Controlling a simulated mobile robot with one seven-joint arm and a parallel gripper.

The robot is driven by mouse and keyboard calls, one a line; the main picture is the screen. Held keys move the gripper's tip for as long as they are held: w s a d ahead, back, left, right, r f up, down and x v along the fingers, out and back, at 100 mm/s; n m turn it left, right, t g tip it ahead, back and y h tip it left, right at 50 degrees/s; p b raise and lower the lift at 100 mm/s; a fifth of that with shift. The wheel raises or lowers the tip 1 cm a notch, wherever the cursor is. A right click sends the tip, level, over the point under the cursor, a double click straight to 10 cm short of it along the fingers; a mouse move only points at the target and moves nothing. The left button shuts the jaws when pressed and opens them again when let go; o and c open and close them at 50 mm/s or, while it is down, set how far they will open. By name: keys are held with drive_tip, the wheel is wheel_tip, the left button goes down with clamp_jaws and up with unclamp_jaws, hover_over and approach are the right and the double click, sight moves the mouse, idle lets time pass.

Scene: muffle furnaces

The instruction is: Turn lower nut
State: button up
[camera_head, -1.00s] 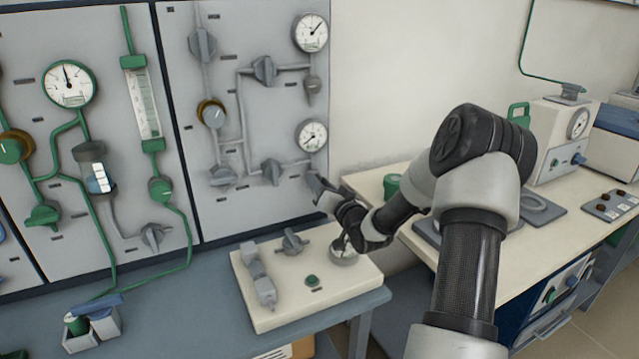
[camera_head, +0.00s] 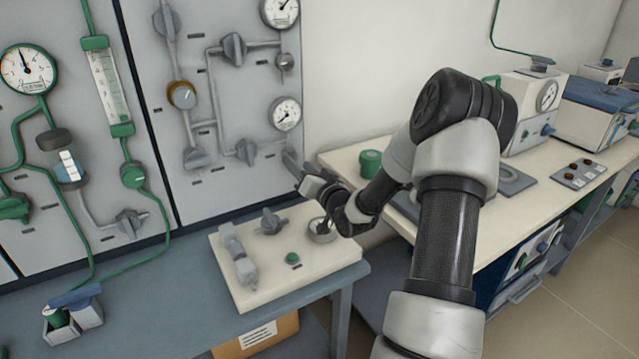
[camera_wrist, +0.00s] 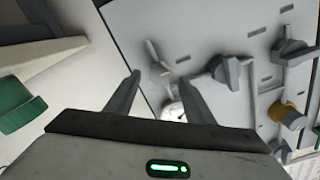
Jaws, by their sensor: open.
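A small grey winged fitting (camera_wrist: 157,62), which looks like the lower nut, is on the grey panel (camera_head: 230,105). In the wrist view it shows beyond and between my fingertips. In the head view it is hard to tell from my gripper, below the lower gauge (camera_head: 285,113). My gripper (camera_wrist: 161,82) is open, with a gap between its two dark fingers and nothing held. In the head view my gripper (camera_head: 301,172) is near the panel's lower right edge, above the white block on the bench. I cannot tell whether a finger touches the nut.
A grey knob (camera_head: 245,152) is left of the lower gauge, and a yellow-ringed knob (camera_head: 182,95) is further left. The white block (camera_head: 240,299) carries several fittings below my gripper. A cream bench (camera_head: 345,158) with a green jar (camera_head: 370,163) is to the right.

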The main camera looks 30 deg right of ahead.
drive_tip(key=s+p, duration=0.1)
drive_tip(key=s, duration=1.3)
drive_tip(key=shift+s+d, duration=0.25)
drive_tip(key=shift+s, duration=0.05)
